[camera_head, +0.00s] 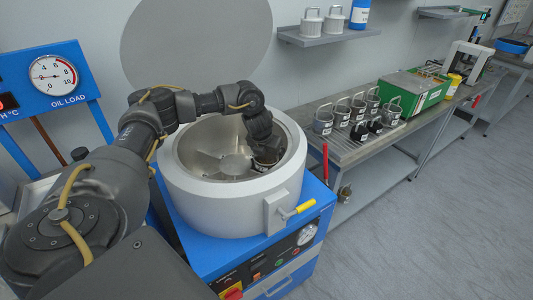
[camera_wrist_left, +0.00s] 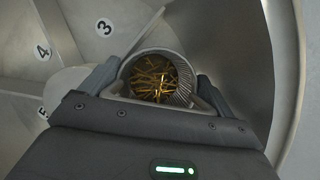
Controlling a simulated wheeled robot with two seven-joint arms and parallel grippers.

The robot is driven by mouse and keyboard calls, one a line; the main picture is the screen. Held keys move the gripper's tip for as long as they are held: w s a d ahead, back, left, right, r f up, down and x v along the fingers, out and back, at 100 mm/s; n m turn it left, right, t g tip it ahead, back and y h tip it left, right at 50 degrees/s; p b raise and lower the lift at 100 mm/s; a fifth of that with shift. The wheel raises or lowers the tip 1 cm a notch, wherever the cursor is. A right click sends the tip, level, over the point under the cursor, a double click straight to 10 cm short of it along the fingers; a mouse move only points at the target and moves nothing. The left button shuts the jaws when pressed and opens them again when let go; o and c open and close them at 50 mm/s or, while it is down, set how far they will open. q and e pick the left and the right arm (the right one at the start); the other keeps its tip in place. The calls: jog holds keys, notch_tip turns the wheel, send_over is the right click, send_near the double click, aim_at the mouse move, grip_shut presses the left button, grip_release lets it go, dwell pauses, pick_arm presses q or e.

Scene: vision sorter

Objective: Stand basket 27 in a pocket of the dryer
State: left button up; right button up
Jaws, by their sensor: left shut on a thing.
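The dryer (camera_head: 222,196) is a wide pale grey drum on a blue base. Its lid is up and its inside is split into pockets by curved vanes. My left arm reaches over the rim, and my left gripper (camera_head: 265,158) is down inside the drum, at the right side. In the left wrist view, that gripper is shut on a round grey basket (camera_wrist_left: 183,91) with gold-coloured strips in it. The basket is beside the drum's inner wall. Its number is not readable, and its underside is hidden. Pocket marks 3 (camera_wrist_left: 104,27) and 4 (camera_wrist_left: 42,50) show to the left. My right gripper is out of view.
Several grey and black baskets (camera_head: 323,120) stand on the steel bench (camera_head: 344,152) at the right, near a green box (camera_head: 413,92). A yellow-handled latch (camera_head: 299,210) sticks out from the dryer's front. A blue oil-load gauge panel (camera_head: 50,77) stands at the left.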

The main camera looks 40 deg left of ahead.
pick_arm(q)
jog(key=o, duration=1.4)
jog(key=shift+d, duration=0.4)
jog(key=shift+w+r, duration=0.1)
jog(key=shift+r, duration=0.35)
jog(key=v, duration=0.6)
jog(key=a+v, duration=0.1)
jog(key=v, duration=0.3)
jog(key=shift+s, duration=0.3)
jog(key=shift+d, duration=0.1)
